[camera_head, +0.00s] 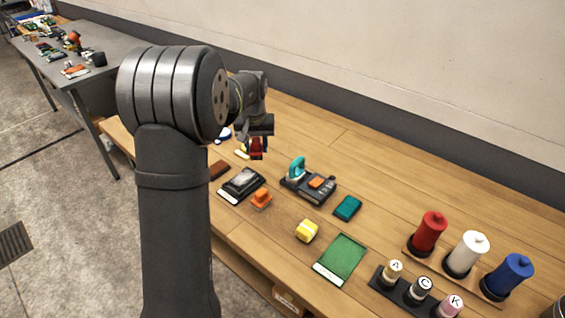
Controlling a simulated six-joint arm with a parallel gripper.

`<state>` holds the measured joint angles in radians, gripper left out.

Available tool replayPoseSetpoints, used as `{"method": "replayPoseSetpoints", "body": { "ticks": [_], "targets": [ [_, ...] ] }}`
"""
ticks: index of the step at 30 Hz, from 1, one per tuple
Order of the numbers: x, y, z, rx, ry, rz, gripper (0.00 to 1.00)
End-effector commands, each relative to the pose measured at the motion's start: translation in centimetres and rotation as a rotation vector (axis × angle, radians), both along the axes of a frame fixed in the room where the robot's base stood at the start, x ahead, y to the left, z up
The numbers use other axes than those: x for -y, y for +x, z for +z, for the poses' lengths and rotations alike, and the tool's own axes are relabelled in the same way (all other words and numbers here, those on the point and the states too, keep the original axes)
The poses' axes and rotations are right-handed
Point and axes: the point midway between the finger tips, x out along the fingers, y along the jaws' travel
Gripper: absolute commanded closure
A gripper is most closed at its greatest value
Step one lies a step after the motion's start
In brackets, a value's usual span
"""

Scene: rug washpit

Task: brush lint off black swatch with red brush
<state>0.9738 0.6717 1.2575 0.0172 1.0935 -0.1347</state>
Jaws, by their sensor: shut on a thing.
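My gripper (257,138) is shut on a red brush (257,149) and holds it over the far left part of the wooden table. The fingers and arm hide part of the brush. The black swatch (251,189) lies on the table nearer the front edge, below the brush in the picture. A pale grey patch that looks like lint (241,181) covers its middle, and a white label shows on its front edge. The brush appears apart from the swatch.
Beside the swatch are an orange object (261,198) and a brown block (219,170). Red (429,232), white and blue containers stand far right.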

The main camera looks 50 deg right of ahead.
Motion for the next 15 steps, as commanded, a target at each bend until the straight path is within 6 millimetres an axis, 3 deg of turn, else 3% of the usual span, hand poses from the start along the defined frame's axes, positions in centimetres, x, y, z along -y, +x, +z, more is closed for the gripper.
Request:
{"method": "replayPoseSetpoints", "body": {
  "ticks": [1,5,15],
  "targets": [
    [-0.1,1.1,-0.1,0.001,-0.001,0.025,0.82],
    [-0.2,2.4,-0.2,0.0,0.0,0.057,0.82],
    [-0.2,2.6,-2.1,-0.001,0.002,0.062,0.82]
  ]
}}
